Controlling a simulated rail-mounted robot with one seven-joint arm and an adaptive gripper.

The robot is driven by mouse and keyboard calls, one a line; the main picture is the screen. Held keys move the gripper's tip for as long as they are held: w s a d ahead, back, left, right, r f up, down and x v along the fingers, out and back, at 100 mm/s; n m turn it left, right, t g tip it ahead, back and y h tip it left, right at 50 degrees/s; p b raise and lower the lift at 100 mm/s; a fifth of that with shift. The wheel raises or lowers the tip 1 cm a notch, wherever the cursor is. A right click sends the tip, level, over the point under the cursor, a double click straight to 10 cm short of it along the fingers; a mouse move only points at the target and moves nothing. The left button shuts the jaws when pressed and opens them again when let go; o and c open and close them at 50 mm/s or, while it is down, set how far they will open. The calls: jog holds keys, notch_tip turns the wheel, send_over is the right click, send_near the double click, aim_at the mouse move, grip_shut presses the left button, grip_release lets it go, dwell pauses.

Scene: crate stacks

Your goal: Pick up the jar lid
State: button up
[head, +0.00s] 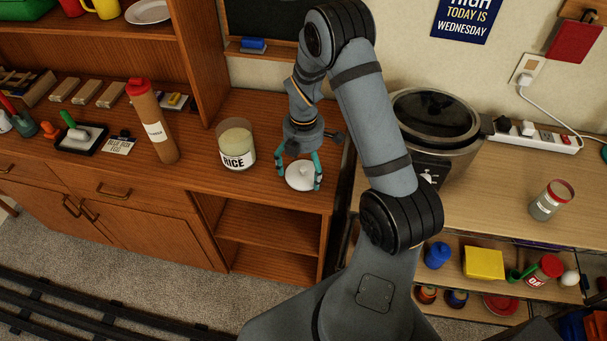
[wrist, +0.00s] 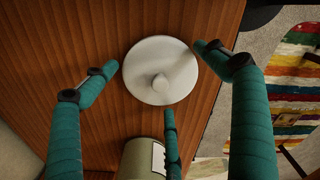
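The jar lid (head: 299,176) is a round white disc with a small knob, lying on the wooden counter. In the wrist view the lid (wrist: 150,62) is near the top middle with its knob in the centre. My gripper (head: 299,180) is directly over the lid, its teal fingers spread around it. In the wrist view my gripper (wrist: 160,78) shows three open fingers, one on each side and one below the lid. No clear grip on the lid shows. The open jar labelled RICE (head: 236,148) stands just left of the lid.
A tall brown bottle with a red cap (head: 150,120) stands farther left on the counter (head: 205,180). The counter's front edge is close to the lid.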

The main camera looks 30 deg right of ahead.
jog(key=c, duration=0.4)
jog(key=shift+r, duration=0.1)
jog(key=shift+c, duration=0.2)
